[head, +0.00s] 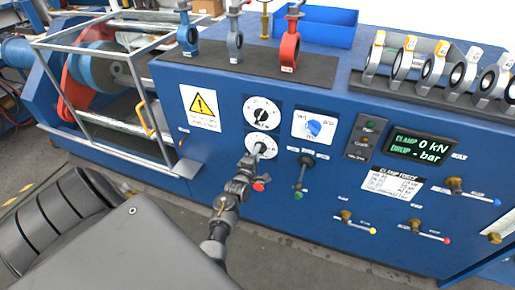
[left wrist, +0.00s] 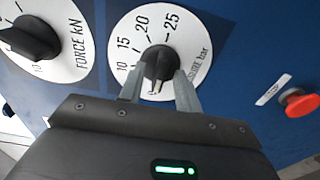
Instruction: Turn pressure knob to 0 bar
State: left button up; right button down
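The pressure knob (left wrist: 158,62) is black and sits on a round white dial (left wrist: 193,30) with a bar scale. The numbers 10, 15, 20 and 25 show; the lower dial is hidden behind my left gripper. My left gripper (left wrist: 160,82) has one finger on each side of the knob. I cannot tell whether the fingers press on it. In the head view my left gripper (head: 256,154) is at the lower white dial (head: 263,142). The display (head: 420,147) reads "CLAMP 0 kN" and "DROP - bar". My right gripper is out of view.
The force knob (left wrist: 30,37) is on the neighbouring dial. A red button (left wrist: 299,102) is at the right in the wrist view. A black lever (head: 300,172) stands right of the dials. Valves (head: 289,50) stand on top, beside a blue bin (head: 325,25).

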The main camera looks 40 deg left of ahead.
pick_arm(q)
jog(key=v, duration=1)
jog(key=shift+s+b, duration=0.15)
jog(key=shift+b, duration=0.25)
jog(key=s+d+f+m+g+h, duration=0.25)
jog(key=d+f+m, duration=0.25)
jog(key=f, duration=0.5)
jog(key=s+d+f+m+g+h, duration=0.1)
jog(key=s+d+f+m+g, duration=0.35)
jog(key=f, duration=0.55)
jog(key=s+d+f+m+g+h, duration=0.1)
jog(key=s+d+f+m+h, duration=0.15)
jog(key=d+f+m, duration=0.6)
jog(key=s+f+m+g, duration=0.2)
jog(key=s+f, duration=0.4)
jog(key=s, duration=0.3)
jog(key=s+f+m+g, duration=0.25)
jog(key=s+f, duration=0.35)
jog(key=s, duration=0.3)
jog(key=s+a+f+m+g, duration=0.1)
jog(key=s, duration=0.6)
jog(key=s+a+f+m+g, duration=0.1)
jog(key=s+a+f+g, duration=0.1)
jog(key=s, duration=0.6)
jog(key=shift+s+f, duration=0.2)
jog(key=shift+w+g, duration=0.1)
jog(key=shift+g, duration=0.15)
